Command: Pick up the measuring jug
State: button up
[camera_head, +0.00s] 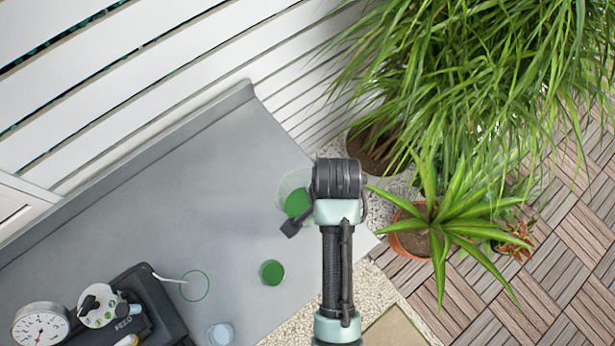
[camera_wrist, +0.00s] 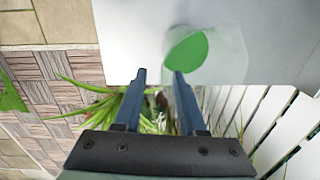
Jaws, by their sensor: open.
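A translucent vessel with a green bottom or contents, which looks like the measuring jug (camera_head: 294,190), stands on the grey table (camera_head: 190,190) near its right end. My arm covers its right part in the head view. The jug also shows in the wrist view (camera_wrist: 215,65), its green part just beyond the fingertips. My gripper (camera_wrist: 160,76) is open, with nothing seen between its two fingers. The right fingertip overlaps the jug's near left edge in the picture; I cannot tell whether they touch. No handle can be made out.
A small green container (camera_head: 271,272) and a clear cup (camera_head: 220,334) stand nearer the front edge. A green ring (camera_head: 195,285), a dial gauge (camera_head: 41,326) and a black device (camera_head: 150,300) are to the left. Potted plants (camera_head: 440,215) crowd the right; a white slatted fence (camera_head: 180,70) stands behind.

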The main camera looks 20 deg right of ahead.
jog(key=shift+w+d+f+p, duration=0.1)
jog(key=shift+f+p, duration=0.1)
jog(key=shift+f, duration=0.8)
jog(key=shift+w+f+p, duration=0.1)
jog(key=shift+f+p, duration=0.05)
jog(key=shift+f, duration=0.85)
jog(key=shift+w+d+f+p, duration=0.1)
jog(key=shift+f+p, duration=0.1)
jog(key=shift+f, duration=0.8)
grip_shut()
jog(key=shift+r, duration=0.1)
